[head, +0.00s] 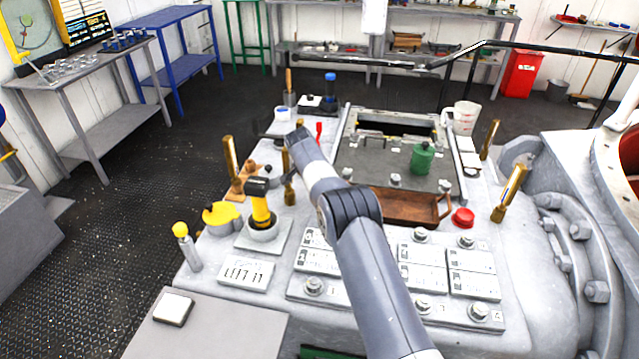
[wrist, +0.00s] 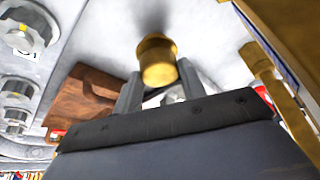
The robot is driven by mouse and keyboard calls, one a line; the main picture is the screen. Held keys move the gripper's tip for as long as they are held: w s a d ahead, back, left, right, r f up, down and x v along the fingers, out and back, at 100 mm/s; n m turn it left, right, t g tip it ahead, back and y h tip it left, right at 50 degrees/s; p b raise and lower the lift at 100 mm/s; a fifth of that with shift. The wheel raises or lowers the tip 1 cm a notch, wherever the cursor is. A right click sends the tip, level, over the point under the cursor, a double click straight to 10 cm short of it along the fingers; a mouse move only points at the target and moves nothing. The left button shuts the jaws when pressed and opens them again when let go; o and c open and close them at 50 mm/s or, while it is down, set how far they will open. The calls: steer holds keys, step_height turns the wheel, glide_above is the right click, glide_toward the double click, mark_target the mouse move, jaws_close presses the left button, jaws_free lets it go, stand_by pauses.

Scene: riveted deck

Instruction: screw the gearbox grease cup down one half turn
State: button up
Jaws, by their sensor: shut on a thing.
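The grease cup (wrist: 157,58) shows in the wrist view as a round brass cap against the pale grey housing. My gripper (wrist: 160,78) has its two grey fingers on either side of the cap and is shut on it. The cap's lower part and the finger contact are partly hidden. In the head view my arm reaches over the grey gearbox housing (head: 265,285), and I cannot clearly make out the fingers or the held cup there.
Brass posts (head: 288,178) stand close to my wrist. A brown tray (head: 405,208), a green can (head: 422,158) and a red cap (head: 463,217) lie to the right of my arm.

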steer(key=o, duration=1)
steer(key=shift+r, duration=0.1)
step_height(320, 180, up, 10)
steer(key=shift+f+p, duration=0.1)
steer(key=shift+p, duration=0.35)
